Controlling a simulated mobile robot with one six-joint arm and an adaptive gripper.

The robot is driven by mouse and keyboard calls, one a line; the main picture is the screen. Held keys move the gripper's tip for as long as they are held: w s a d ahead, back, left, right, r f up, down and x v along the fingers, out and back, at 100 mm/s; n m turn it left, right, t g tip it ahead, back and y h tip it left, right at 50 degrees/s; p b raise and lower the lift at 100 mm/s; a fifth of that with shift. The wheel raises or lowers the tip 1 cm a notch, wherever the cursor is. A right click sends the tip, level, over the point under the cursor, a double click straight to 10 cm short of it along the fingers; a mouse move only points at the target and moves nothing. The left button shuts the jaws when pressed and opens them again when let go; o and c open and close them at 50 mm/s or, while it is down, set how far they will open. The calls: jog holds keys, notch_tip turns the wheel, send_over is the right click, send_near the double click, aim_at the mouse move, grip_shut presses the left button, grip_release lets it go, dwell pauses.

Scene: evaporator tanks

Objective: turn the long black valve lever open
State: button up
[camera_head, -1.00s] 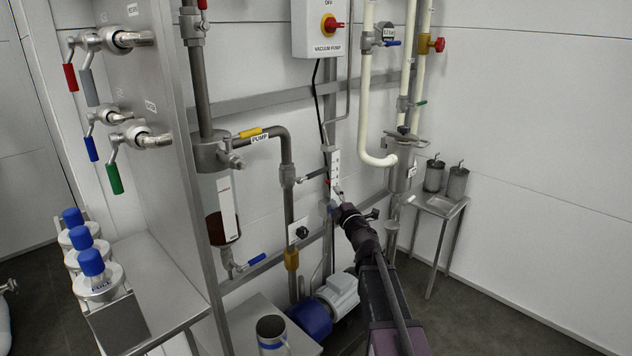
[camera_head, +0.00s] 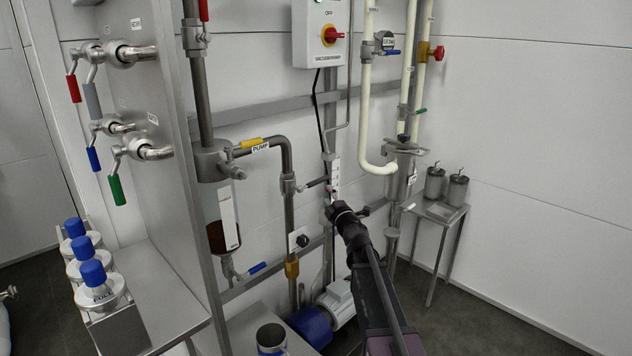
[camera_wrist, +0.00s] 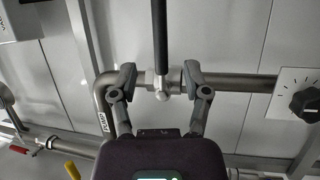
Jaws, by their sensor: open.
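The long black lever (camera_wrist: 159,38) runs straight up from its valve body on a grey pipe in the wrist view. My gripper (camera_wrist: 157,76) is open, with one finger on each side of the lever near its pivot. A gap shows between each finger and the lever. In the head view the lever (camera_head: 317,182) points right from the vertical pipe below the PUMP label. My gripper (camera_head: 335,207) is just below and right of it there, with its fingers hard to make out.
A black knob on a white plate (camera_head: 299,239) is below the valve. A yellow-handled valve (camera_head: 251,143) is above left, and a blue-handled one (camera_head: 257,267) is lower left. A vacuum pump switch box (camera_head: 320,33) hangs above. A small side table (camera_head: 436,211) stands at right.

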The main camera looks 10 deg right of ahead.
aim_at(320, 182)
jog(key=p+x, duration=0.1)
jog(key=x, duration=0.7)
jog(key=shift+w+a+r, duration=0.1)
jog(key=shift+w, duration=0.05)
